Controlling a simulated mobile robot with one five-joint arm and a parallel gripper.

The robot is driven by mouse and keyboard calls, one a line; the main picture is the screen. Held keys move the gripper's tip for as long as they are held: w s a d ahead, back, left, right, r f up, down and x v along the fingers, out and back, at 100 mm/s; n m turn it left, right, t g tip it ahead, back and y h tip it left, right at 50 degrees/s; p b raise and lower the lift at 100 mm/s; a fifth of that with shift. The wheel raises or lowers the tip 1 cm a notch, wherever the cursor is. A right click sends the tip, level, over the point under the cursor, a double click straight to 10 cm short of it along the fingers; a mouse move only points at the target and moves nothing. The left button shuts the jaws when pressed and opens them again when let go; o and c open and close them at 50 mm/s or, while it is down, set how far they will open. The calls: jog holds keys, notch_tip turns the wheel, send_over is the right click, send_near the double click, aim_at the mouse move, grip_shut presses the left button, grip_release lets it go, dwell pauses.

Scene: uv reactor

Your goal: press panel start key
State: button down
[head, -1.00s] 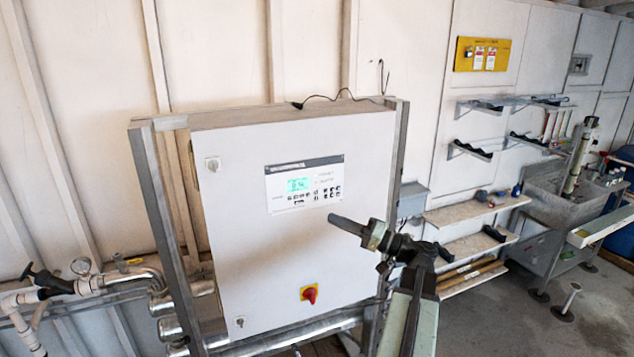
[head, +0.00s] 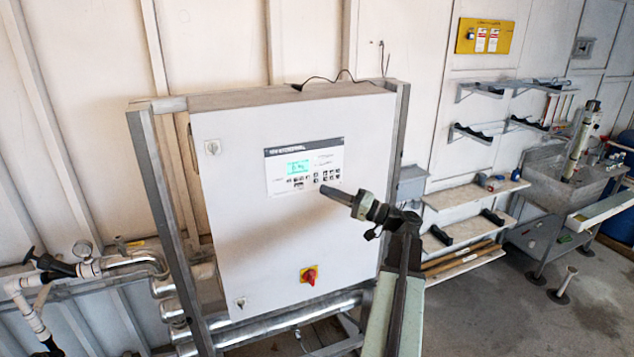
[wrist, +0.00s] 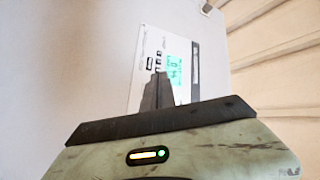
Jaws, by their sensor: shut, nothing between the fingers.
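The control panel (head: 304,167) is a white plate with a lit green display (head: 298,167) and rows of small dark keys, set on the front of a grey-white cabinet (head: 240,220). The key labels are too small to read, so I cannot tell which one is start. My gripper (head: 324,190) is shut and empty, its tip just below the right-hand keys in the head view. In the wrist view my gripper (wrist: 157,78) points at the panel (wrist: 190,65) and hides some of its keys. I cannot tell whether the tip touches the panel.
A red rotary switch (head: 309,275) on a yellow plate sits low on the cabinet door. Metal posts frame the cabinet. Shelves (head: 475,190) and a sink (head: 565,185) stand to the right.

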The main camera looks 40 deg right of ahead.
jog(key=shift+w+d, duration=0.25)
jog(key=shift+w, duration=0.35)
jog(key=shift+w+d, duration=0.25)
jog(key=shift+w, duration=0.35)
jog(key=shift+w, duration=0.1)
dwell(0.9)
jog(key=shift+w+d, duration=0.15)
jog(key=shift+w, duration=0.25)
jog(key=shift+w+d, duration=0.1)
jog(key=shift+w, duration=0.1)
dwell(0.4)
jog(key=shift+s+a, duration=0.25)
jog(key=shift+s, duration=0.4)
jog(key=s, duration=0.1)
jog(key=s+a, duration=0.1)
jog(key=s, duration=0.1)
jog(key=s+a, duration=0.1)
jog(key=shift+s, duration=0.35)
